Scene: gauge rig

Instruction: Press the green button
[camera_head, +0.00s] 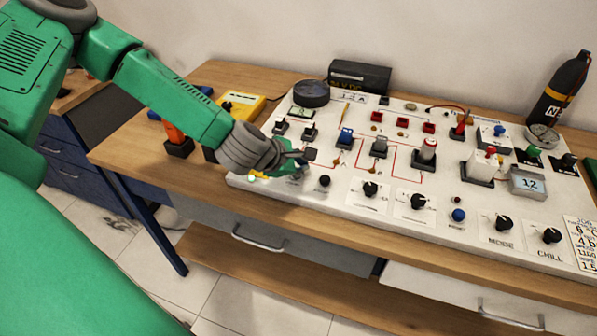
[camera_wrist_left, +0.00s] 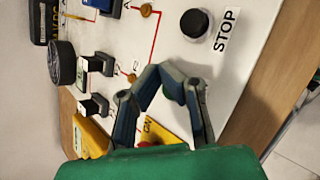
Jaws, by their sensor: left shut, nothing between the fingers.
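My left gripper (camera_head: 298,160) is shut and empty over the near left corner of the white panel (camera_head: 335,195). In the left wrist view its fingertips (camera_wrist_left: 163,80) come together above the panel, beside a black STOP button (camera_wrist_left: 197,24). The STOP button also shows in the head view (camera_head: 324,181), just right of the gripper. My right gripper is not in view.
The panel lies on a wooden table and carries switches, knobs and a blue button (camera_head: 458,215). A green knob (camera_head: 529,154) is at its right. A yellow meter (camera_head: 240,105) stands left of the panel. A black bottle (camera_head: 560,90) stands at the back right.

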